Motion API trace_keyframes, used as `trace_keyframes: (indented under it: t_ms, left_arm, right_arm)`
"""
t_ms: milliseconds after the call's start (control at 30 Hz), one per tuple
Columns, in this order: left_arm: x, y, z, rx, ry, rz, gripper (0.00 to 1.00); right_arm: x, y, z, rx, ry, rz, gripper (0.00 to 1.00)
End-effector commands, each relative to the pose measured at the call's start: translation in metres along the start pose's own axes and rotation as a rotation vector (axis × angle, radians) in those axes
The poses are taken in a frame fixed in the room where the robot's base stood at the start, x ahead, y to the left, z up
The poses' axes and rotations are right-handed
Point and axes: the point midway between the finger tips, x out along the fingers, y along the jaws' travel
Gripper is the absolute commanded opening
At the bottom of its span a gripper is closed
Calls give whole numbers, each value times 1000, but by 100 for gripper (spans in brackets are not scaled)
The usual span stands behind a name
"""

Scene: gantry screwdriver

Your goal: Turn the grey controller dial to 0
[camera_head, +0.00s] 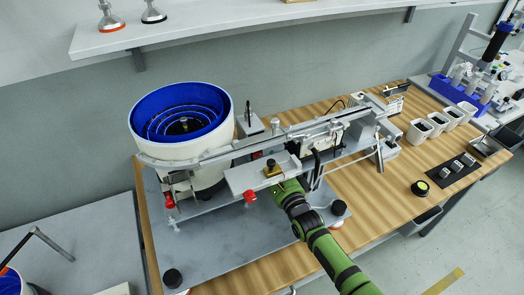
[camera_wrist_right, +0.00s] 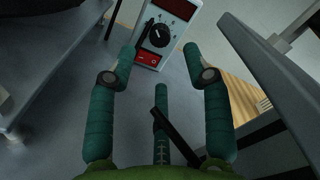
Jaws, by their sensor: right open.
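The grey controller (camera_wrist_right: 172,20) is at the top of the right wrist view, with a dark display, a red switch (camera_wrist_right: 147,57) and a round black dial (camera_wrist_right: 160,36). The dial has a light pointer mark and a ring of scale marks, too small to read. My right gripper (camera_wrist_right: 160,52) is open, its two outer green fingers apart, with the dial beyond and between their tips. I see no clear contact. In the head view my right gripper (camera_head: 287,188) is at the feeder's front edge, fingertips hidden. My left gripper is not in view.
A white bowl feeder with a blue inside (camera_head: 180,112) and a linear rail (camera_head: 285,134) stand on the wooden table (camera_head: 395,195). A dark rod (camera_wrist_right: 172,133) crosses the lower right wrist view. A grey beam (camera_wrist_right: 270,75) runs close on the right there.

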Motion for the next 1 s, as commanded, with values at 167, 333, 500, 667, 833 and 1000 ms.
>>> trace_keyframes:
  t_ms: [167,333,500,667,833,1000]
  left_arm:
    - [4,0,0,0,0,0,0]
    - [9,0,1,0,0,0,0]
    - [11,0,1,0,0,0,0]
    - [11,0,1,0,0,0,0]
    - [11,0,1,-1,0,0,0]
    - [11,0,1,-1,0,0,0]
  right_arm:
    - [27,0,1,0,-1,-2,50]
    - [46,0,0,0,0,-2,50]
    - [56,0,0,0,0,-1,50]
    - [58,0,1,0,-1,-1,50]
    - [58,-1,1,0,0,-1,50]
    - [58,-1,1,0,0,-1,0]
